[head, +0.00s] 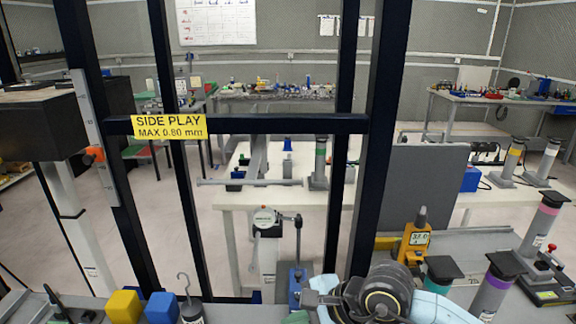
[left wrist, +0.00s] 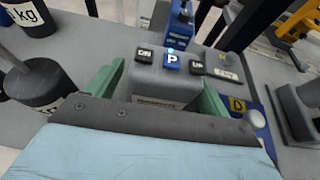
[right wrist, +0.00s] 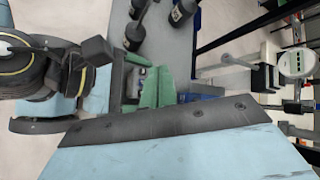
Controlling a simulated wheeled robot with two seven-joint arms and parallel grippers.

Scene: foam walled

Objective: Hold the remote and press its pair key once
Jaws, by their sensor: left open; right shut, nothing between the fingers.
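The remote (left wrist: 160,84) is a grey block in the left wrist view. Its top carries a blue key marked P (left wrist: 172,61), with a small light at its far edge, between two dark keys (left wrist: 143,56). The P key is uncovered. My left gripper (left wrist: 160,92) is open, with one green finger on each side of the remote; I cannot tell whether they touch it. My right gripper (right wrist: 152,88) is shut, its green fingers together and empty in the right wrist view. How far it is from the remote is unclear. The remote is not clearly visible in the head view.
A dark upright frame with a yellow SIDE PLAY label (head: 168,126) stands ahead. A dark weight (left wrist: 38,84) is left of the remote. A yellow gauge (head: 414,242) and several posts stand at the right. Yellow (head: 124,306) and blue blocks lie at the lower left.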

